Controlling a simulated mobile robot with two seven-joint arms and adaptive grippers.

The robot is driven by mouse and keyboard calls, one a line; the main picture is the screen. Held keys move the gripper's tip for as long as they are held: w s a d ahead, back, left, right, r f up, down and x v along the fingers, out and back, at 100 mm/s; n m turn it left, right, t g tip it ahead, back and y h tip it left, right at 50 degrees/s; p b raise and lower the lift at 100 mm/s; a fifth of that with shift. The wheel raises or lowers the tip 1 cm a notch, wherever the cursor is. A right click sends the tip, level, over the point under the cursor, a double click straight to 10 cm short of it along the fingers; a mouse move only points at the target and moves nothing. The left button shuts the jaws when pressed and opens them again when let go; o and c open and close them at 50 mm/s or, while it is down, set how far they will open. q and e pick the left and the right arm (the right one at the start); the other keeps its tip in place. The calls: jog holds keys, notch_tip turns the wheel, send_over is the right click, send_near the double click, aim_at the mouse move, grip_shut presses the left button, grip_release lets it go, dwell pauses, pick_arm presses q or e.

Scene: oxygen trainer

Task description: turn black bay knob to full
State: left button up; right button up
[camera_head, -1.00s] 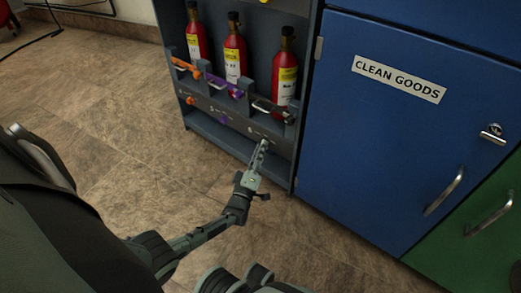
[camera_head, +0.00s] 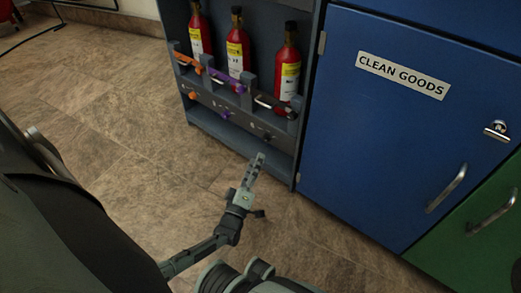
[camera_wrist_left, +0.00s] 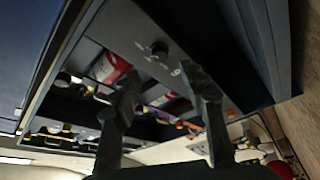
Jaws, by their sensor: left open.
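The black bay knob (camera_head: 268,138) is on the grey front panel below the rightmost bottle, under the black strap or lever (camera_head: 272,105). In the left wrist view the knob (camera_wrist_left: 159,48) is a small dark round cap on the panel, with pale marks beside it that I cannot read. My left gripper (camera_head: 259,159) is below and in front of the knob, apart from it. In the wrist view its two fingers (camera_wrist_left: 163,85) are spread with nothing between them, and the knob shows beyond their tips. My right gripper is not in view.
Red bottles (camera_head: 238,50) stand in the rack (camera_head: 220,128). The purple knob (camera_head: 225,114) and orange knob (camera_head: 192,95) are to the left. A blue cabinet (camera_head: 400,140) marked CLEAN GOODS adjoins on the right. Tiled floor (camera_head: 110,110) is open at the left.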

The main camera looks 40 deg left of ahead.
pick_arm(q)
jog(key=shift+v, duration=2.2)
jog(key=shift+r, duration=0.1)
